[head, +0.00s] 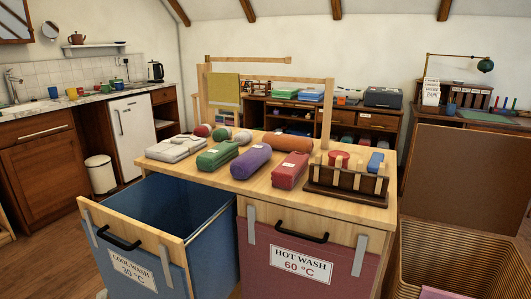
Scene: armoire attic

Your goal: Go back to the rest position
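Neither of my grippers nor any part of my arms shows in the head view. In front of me stands a wooden laundry table (205,168) with folded or rolled cloths on top. They include a grey-white one (175,148), a green one (217,155), a purple one (250,162), an orange-brown one (287,142) and a red one (290,170). A dark wooden rack (345,184) at the right end holds red and blue items.
Below, the blue cool wash bin (178,203) stands pulled out and open; the red hot wash front (307,266) is beside it. A wicker basket (458,257) stands at right. A wooden frame with a yellow cloth (225,90) rises behind. Kitchen counter (40,108) at left.

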